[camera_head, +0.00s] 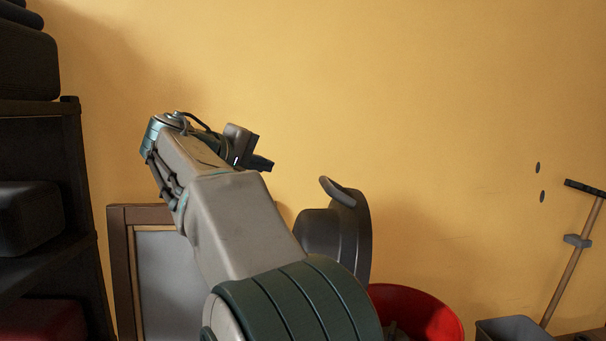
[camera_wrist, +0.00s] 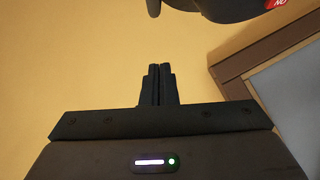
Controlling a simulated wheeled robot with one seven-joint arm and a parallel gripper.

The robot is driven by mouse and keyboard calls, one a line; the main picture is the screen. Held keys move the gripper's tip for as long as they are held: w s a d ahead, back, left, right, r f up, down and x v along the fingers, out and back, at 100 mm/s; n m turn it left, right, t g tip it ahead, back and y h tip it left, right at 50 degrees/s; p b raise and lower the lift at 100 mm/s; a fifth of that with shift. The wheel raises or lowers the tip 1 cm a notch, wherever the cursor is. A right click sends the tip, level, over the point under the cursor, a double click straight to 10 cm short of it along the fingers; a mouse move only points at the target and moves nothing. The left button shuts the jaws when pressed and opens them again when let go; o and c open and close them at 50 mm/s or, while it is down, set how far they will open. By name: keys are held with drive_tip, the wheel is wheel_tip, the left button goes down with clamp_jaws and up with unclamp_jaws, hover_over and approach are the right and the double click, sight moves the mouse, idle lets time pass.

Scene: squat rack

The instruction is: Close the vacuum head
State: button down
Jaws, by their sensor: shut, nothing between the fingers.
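The vacuum head (camera_head: 356,240) is a dark grey lid with a curved handle (camera_head: 337,191) on it. It stands tipped up on edge beside the open red vacuum drum (camera_head: 425,311). My arm covers its lower left part. In the wrist view, a dark rounded part with a red label, apparently the vacuum head (camera_wrist: 225,8), is cut off by the top edge. My gripper (camera_wrist: 158,72) is shut and empty, with its fingers together. In the head view my gripper (camera_head: 262,163) is up and left of the vacuum head, apart from it.
A dark shelf (camera_head: 70,180) with boxes stands at the left. A brown-framed grey panel (camera_head: 122,260) leans by the yellow wall behind my arm. A broom-like tool (camera_head: 573,262) and a grey bin (camera_head: 513,329) are at the right. The space above the drum is clear.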

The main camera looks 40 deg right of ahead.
drive_tip(key=p+x, duration=0.1)
drive_tip(key=x, duration=0.3)
drive_tip(key=s+p+x, duration=0.1)
drive_tip(key=x, duration=0.3)
drive_tip(key=s+p+x, duration=0.1)
drive_tip(key=p+x, duration=0.1)
drive_tip(key=x, duration=0.2)
drive_tip(key=shift+d+r, duration=0.1)
drive_tip(key=shift+d, duration=0.35)
drive_tip(key=shift+s+d+f, duration=0.2)
drive_tip(key=shift+d+f, duration=0.05)
drive_tip(key=shift+d, duration=0.05)
